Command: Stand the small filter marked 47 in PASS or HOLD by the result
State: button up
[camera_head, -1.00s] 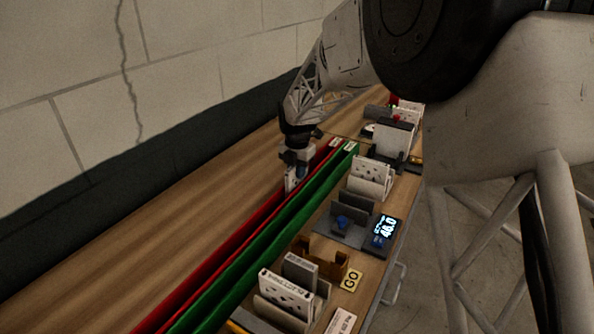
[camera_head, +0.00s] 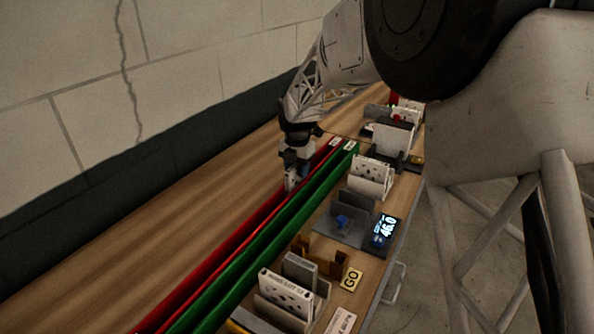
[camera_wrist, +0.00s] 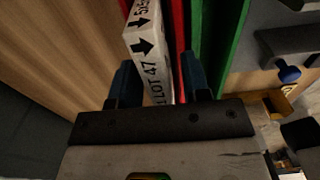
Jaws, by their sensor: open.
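The small white filter marked LOT 47 (camera_wrist: 147,55), with black arrows on its edge, stands in the red-walled channel (camera_wrist: 178,35) in the wrist view. My gripper (camera_wrist: 159,68) is open, with one dark blue finger on each side of the filter's near end. The fingers look apart from it. In the head view my gripper (camera_head: 296,172) is low over the red channel (camera_head: 230,246), and a little of the white filter (camera_head: 289,183) shows below it. The green channel (camera_head: 270,240) runs alongside to the right. The small labels at the channels' far ends are unreadable.
Right of the channels are a lit display (camera_head: 385,230) reading about 46.0, a GO card (camera_head: 351,280), a brown holder (camera_head: 320,256) and white filters in racks (camera_head: 286,291) (camera_head: 370,177). Bare wood (camera_head: 150,235) lies left of the channels.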

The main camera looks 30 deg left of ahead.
notch_tip(320, 180, up, 12)
jog(key=shift+f, duration=0.25)
dwell(0.3)
dwell(0.7)
jog(key=shift+d+r, duration=0.1)
jog(key=shift+d, duration=0.15)
jog(key=s+d+r+m, duration=0.25)
jog(key=d+m, duration=0.35)
jog(key=d, duration=0.6)
jog(key=s+d+r+m+t, duration=0.1)
jog(key=s+d+r+m, duration=0.3)
jog(key=d, duration=0.8)
jog(key=s+d+r+m, duration=0.1)
jog(key=d+r+m, duration=0.1)
jog(key=d+m, duration=0.8)
jog(key=s+d+f+m, duration=0.3)
jog(key=s+d+m, duration=0.5)
jog(key=s+d, duration=0.4)
jog(key=s+d+f+m+t, duration=0.1)
jog(key=s+d+f+m, duration=0.2)
jog(key=s+d+m, duration=0.5)
jog(key=shift+s+d+f+t, duration=0.25)
jog(key=shift+s+d+t, duration=0.05)
jog(key=shift+s+d, duration=2.4)
